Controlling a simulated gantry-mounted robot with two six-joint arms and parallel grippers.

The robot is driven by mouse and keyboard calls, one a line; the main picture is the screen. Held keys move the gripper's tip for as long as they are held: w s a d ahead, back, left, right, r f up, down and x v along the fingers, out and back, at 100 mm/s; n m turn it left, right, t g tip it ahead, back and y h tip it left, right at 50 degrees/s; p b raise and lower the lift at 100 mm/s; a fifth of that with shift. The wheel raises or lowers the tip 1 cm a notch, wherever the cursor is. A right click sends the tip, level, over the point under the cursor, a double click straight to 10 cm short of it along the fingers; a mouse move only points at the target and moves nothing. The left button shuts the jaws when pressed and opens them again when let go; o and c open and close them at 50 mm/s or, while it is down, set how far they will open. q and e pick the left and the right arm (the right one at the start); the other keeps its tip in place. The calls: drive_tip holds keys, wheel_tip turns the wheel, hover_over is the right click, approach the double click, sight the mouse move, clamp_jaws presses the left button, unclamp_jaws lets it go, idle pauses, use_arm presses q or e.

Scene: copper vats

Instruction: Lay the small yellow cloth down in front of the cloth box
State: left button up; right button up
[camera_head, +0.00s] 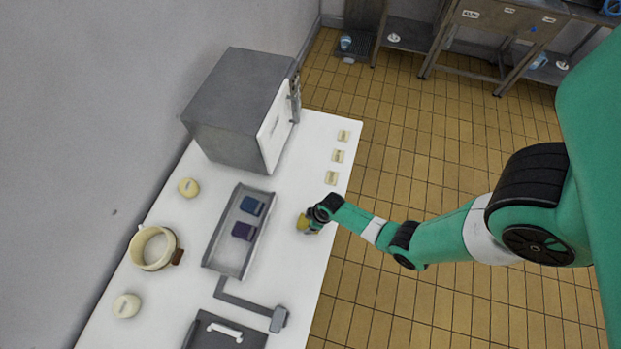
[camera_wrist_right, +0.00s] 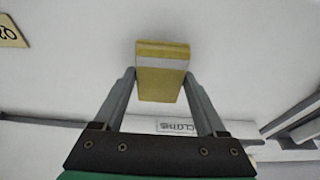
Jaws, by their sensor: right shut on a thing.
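The small yellow cloth (camera_head: 302,222) is a folded yellow block with a pale band. It also shows in the right wrist view (camera_wrist_right: 160,85) between my two fingers. My right gripper (camera_head: 310,220) is shut on it, over the white table to the right of the cloth box. The cloth box (camera_head: 211,247) is a grey open tray holding a blue cloth (camera_head: 252,205) and a purple cloth (camera_head: 243,231). Its CLOTHS label (camera_wrist_right: 176,127) shows in the right wrist view beyond the cloth. I cannot tell whether the cloth touches the table. My left gripper is out of view.
A grey boxy machine (camera_head: 235,105) stands behind the cloth box. Several small tags, one of them here (camera_head: 331,178), line the table's right edge. A cream pot (camera_head: 154,248) and round cream pieces (camera_head: 188,187) stand left. A grey bent bar (camera_head: 245,304) lies near the front.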

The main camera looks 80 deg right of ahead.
drive_tip(key=shift+f, duration=1.1)
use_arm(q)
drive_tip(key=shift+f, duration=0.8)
use_arm(e)
drive_tip(key=o, duration=1.4)
drive_tip(key=shift+a+r, duration=0.1)
use_arm(q)
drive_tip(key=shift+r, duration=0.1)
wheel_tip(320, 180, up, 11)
drive_tip(key=p, duration=1.1)
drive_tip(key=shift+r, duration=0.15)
use_arm(e)
drive_tip(key=v, duration=1.2)
drive_tip(key=shift+r, duration=0.15)
